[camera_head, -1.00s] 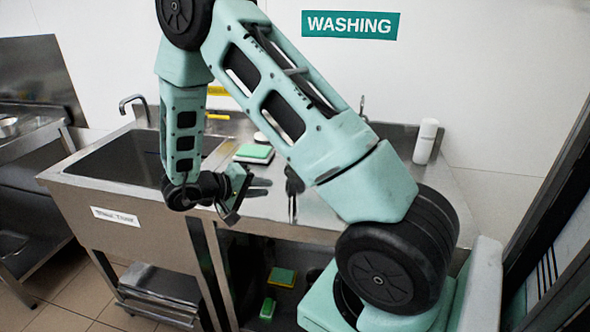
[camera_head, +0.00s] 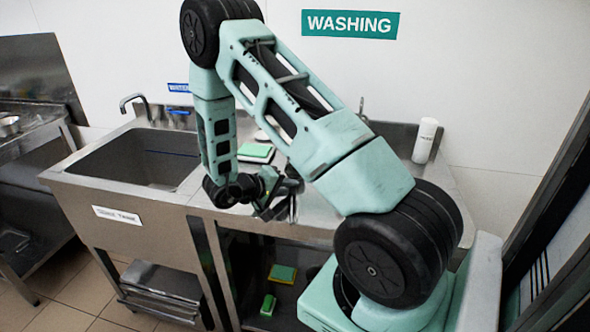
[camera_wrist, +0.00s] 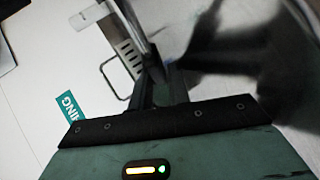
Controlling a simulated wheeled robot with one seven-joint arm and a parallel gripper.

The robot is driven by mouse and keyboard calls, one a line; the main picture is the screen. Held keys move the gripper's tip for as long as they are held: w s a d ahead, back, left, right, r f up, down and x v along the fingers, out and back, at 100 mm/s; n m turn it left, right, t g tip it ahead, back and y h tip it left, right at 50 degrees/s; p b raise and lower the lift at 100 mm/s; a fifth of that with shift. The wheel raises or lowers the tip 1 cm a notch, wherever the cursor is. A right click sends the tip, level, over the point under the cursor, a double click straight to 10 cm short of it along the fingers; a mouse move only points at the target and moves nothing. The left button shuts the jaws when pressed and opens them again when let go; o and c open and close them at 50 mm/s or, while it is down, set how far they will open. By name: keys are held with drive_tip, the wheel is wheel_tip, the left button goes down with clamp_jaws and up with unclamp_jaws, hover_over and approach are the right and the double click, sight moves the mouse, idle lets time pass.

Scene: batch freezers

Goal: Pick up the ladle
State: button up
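My gripper (camera_head: 275,198) is low over the front edge of the steel counter, right of the sink. Its jaws are small and dark in the head view, so their opening does not show clearly. In the wrist view, a thin shiny metal rod (camera_wrist: 136,28) runs down to the dark finger area. It may be the ladle's handle, but I cannot tell, nor whether the fingers touch it. No ladle bowl can be made out in either view.
The steel sink basin (camera_head: 135,158) is left of my arm. A white cylinder (camera_head: 425,140) stands at the back right. A lower shelf holds more sponges (camera_head: 283,274).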

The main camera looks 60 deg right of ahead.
clamp_jaws()
drive_tip(key=shift+r, duration=0.15)
